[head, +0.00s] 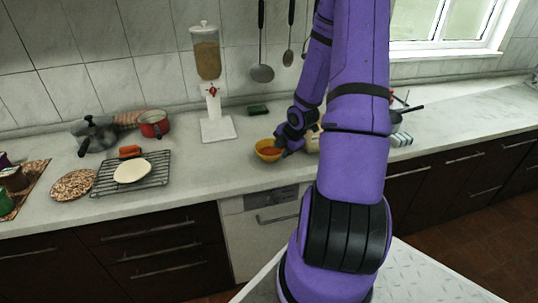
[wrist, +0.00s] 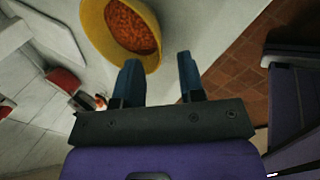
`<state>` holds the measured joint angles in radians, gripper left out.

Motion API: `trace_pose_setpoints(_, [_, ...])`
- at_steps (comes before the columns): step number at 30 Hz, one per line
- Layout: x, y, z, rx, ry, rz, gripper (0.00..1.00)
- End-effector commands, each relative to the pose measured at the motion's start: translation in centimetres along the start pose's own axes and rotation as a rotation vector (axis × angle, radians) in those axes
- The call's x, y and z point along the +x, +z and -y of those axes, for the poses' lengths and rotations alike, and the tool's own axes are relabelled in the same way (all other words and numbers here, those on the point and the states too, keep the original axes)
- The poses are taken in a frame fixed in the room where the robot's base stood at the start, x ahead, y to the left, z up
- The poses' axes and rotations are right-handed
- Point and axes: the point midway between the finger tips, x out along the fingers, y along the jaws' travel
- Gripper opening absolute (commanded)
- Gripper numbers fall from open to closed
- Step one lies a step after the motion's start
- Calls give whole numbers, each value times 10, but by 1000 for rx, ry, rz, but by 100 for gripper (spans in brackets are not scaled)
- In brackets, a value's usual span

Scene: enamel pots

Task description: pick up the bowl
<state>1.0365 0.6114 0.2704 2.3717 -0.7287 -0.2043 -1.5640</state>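The yellow bowl (head: 264,156) with orange-red contents stands on the counter near its front edge. In the wrist view the bowl (wrist: 93,22) is at the top, partly cut off by the frame edge. My gripper (wrist: 159,60) is open, with its two dark blue fingers apart. The near part of the bowl's rim appears close to the fingertips, nearest the left finger; I cannot tell whether they touch. In the head view my gripper (head: 283,149) is at the bowl's right side, and its fingers are small and partly hidden.
A cereal dispenser (head: 208,85) stands behind and left of the bowl. A wire rack (head: 104,180) with a pale plate (head: 132,171), a red pot (head: 153,124) and a grey pot (head: 95,135) are farther left. A dark green block (head: 258,110) lies behind the bowl.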

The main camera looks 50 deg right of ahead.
Motion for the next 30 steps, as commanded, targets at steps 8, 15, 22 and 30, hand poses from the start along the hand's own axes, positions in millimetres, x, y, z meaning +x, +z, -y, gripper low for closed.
trace_pose_setpoints(8, [14,0,-1,-1,0,1,36])
trace_pose_setpoints(15, [45,2,-3,0,-2,0,36])
trace_pose_setpoints(22, [61,3,-3,-1,-1,2,36])
trace_pose_setpoints(30, [61,3,-3,-1,-1,2,27])
